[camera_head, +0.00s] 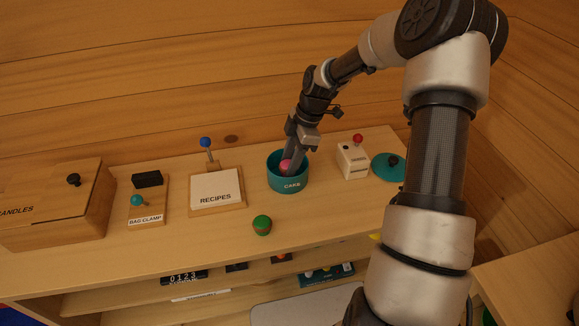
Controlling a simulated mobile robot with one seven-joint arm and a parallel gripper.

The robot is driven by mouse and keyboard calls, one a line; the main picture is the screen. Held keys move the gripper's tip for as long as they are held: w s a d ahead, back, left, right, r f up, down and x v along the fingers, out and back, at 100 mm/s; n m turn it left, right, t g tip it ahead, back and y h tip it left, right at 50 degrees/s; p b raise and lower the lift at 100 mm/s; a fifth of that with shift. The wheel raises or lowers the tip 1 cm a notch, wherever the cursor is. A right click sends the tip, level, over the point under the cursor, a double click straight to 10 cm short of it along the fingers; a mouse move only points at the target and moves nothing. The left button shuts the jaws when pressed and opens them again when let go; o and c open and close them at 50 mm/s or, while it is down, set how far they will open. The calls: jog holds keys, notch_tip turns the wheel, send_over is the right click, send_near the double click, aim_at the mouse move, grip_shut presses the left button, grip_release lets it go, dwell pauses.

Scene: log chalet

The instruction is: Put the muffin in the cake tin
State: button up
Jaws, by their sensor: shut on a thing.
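The teal cake tin (289,184), labelled CAKE, stands open on the wooden counter. My gripper (291,162) points down into the tin's mouth and is shut on a small pink-topped thing, which looks like the muffin (285,166). The muffin is at the left of the fingers, inside the tin's rim in this view. Its lower part is hidden, and I cannot tell whether it touches the tin's floor. The tin's teal lid (388,167) with a dark knob lies on the counter to the right.
A RECIPES stand (216,189) with a blue-knobbed lever is to the left, then a bag clamp (147,202) and a CANDLES box (58,209). A white box with a red knob (352,161) stands right of the tin.

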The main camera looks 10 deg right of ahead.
jog(key=shift+f, duration=0.95)
jog(key=shift+f, duration=0.1)
jog(key=o, duration=0.8)
jog(key=v, duration=1.2)
jog(key=shift+r, duration=0.2)
